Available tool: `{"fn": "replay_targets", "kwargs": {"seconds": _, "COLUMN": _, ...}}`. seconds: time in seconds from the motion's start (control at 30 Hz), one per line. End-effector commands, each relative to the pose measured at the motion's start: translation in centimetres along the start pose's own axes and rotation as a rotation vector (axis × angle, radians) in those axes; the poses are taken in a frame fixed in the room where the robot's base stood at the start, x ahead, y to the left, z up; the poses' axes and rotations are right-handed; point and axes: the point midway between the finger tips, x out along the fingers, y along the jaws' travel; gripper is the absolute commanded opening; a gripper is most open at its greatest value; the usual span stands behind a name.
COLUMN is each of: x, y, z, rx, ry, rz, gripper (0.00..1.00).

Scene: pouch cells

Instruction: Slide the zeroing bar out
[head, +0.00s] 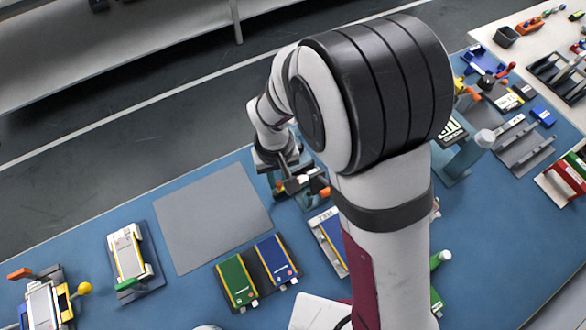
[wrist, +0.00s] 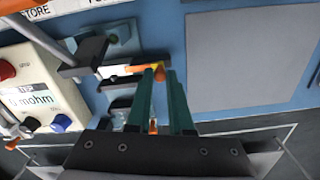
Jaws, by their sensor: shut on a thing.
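The zeroing bar, as far as I can make out, is a small orange and yellow piece (wrist: 122,69) at my fingertips in the wrist view. My gripper (wrist: 158,76) is shut on it with its two green fingers, which hide part of it. It lies beside dark fixture blocks (wrist: 85,55) on a grey-green plate; whether it is still seated between them I cannot tell. In the head view my gripper (head: 280,184) is small and partly hidden by my arm, at the far edge of the blue table. An orange spot shows just right of it.
A cream meter box (wrist: 38,100) with a "mohm" label and a red knob stands left of the fixture in the wrist view. A bare grey mat (head: 212,218) lies left of my gripper. Green and blue pouch cells (head: 272,262) sit in front.

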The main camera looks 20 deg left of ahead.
Motion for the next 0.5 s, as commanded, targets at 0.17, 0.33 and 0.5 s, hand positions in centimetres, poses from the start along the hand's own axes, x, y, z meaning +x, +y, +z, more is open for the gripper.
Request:
{"fn": "replay_targets", "kwargs": {"seconds": 0.17, "x": 0.0, "y": -1.7, "z": 0.4, "rx": -0.001, "ry": 0.001, "rz": -0.001, "gripper": 0.0}}
{"fn": "replay_targets", "kwargs": {"seconds": 0.33, "x": 0.0, "y": -1.9, "z": 0.4, "rx": 0.002, "ry": 0.0, "rz": -0.003, "gripper": 0.0}}
{"fn": "replay_targets", "kwargs": {"seconds": 0.5, "x": 0.0, "y": -1.9, "z": 0.5, "rx": 0.001, "ry": -0.001, "rz": -0.003, "gripper": 0.35}}
